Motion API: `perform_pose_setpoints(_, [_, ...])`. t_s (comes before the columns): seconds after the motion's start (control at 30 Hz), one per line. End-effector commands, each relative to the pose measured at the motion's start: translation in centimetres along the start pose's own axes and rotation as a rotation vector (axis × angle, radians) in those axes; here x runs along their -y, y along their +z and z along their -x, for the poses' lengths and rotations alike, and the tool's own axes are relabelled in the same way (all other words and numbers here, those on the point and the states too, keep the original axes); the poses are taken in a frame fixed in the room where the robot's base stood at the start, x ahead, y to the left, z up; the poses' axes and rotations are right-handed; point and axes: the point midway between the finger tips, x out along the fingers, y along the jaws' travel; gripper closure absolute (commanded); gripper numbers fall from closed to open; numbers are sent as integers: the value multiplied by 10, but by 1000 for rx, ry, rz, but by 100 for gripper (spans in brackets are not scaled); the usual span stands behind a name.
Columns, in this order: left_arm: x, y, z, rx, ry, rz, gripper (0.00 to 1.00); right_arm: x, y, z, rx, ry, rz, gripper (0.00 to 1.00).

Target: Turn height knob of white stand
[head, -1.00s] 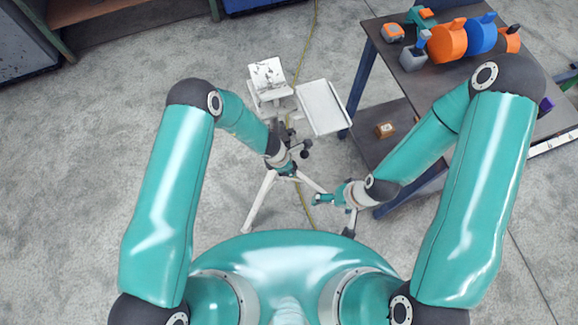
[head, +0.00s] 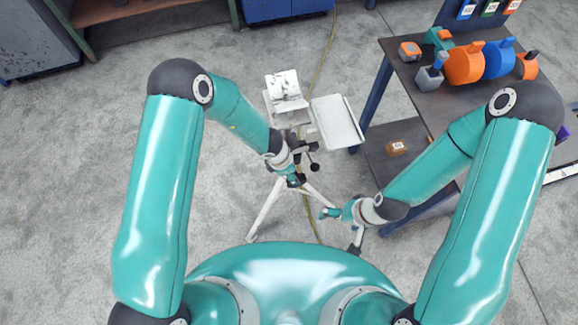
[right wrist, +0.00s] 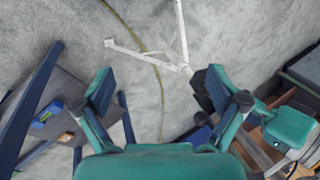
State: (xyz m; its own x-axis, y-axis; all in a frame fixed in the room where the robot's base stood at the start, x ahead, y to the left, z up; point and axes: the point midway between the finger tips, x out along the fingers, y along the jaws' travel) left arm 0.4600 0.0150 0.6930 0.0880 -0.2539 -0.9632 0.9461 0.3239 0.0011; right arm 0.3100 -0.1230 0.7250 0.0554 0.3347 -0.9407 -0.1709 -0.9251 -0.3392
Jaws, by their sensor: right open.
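The white stand (head: 264,213) is a tripod with splayed legs, a tilted plate (head: 286,88) on top and a flat tray (head: 337,122) at its right. A black knob (head: 315,167) sticks out on the right of its column. My left gripper (head: 295,180) is at the column just below the knob; my left wrist hides part of the column, and its jaws are too small to read. My right gripper (head: 327,213) is open and empty, low and right of the stand. In the right wrist view its fingers (right wrist: 160,92) are spread, with the stand's white legs (right wrist: 150,56) beyond them.
A dark workbench (head: 460,90) at the right carries orange and blue parts (head: 480,62); a small brown box (head: 397,148) sits on its lower shelf. A yellow cable (head: 322,70) runs over the floor behind the stand. Open floor lies left of the stand.

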Motion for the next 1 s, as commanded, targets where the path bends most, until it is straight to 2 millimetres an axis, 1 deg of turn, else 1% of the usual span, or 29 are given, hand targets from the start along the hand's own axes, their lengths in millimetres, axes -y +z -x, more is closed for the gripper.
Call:
perform_pose_setpoints(0.03, [0,0,9,1,2,1,46,0,0,0,0,0,0,4])
perform_pose_setpoints(0.1, [-1,0,17,1,2,1,46,0,0,0,0,0,0,4])
perform_pose_setpoints(0.3, [-1,0,33,0,1,0,46,0,0,0,0,0,0,4])
perform_pose_setpoints(0.43, [0,0,36,-1,0,-1,46,0,0,0,0,0,0,4])
perform_pose_setpoints(0.67, [0,0,37,0,0,-1,46,0,0,0,0,0,0,4])
perform_pose_setpoints(0.7, [0,0,37,0,0,-1,46,0,0,0,0,0,0,6])
perform_pose_setpoints(0.77, [0,-1,36,-1,0,-3,46,0,0,-1,1,0,-2,16])
perform_pose_setpoints(0.8, [0,-2,34,-2,-1,-7,46,-1,-1,-3,3,1,-6,22])
perform_pose_setpoints(0.87, [1,-7,28,-7,-3,-21,46,-4,-1,-9,12,4,-20,32])
perform_pose_setpoints(0.93, [3,-16,18,-16,-6,-56,46,-10,-2,-20,32,9,-53,44])
perform_pose_setpoints(1.0, [6,-30,2,-31,-13,-112,46,-18,-4,-36,65,16,-106,46])
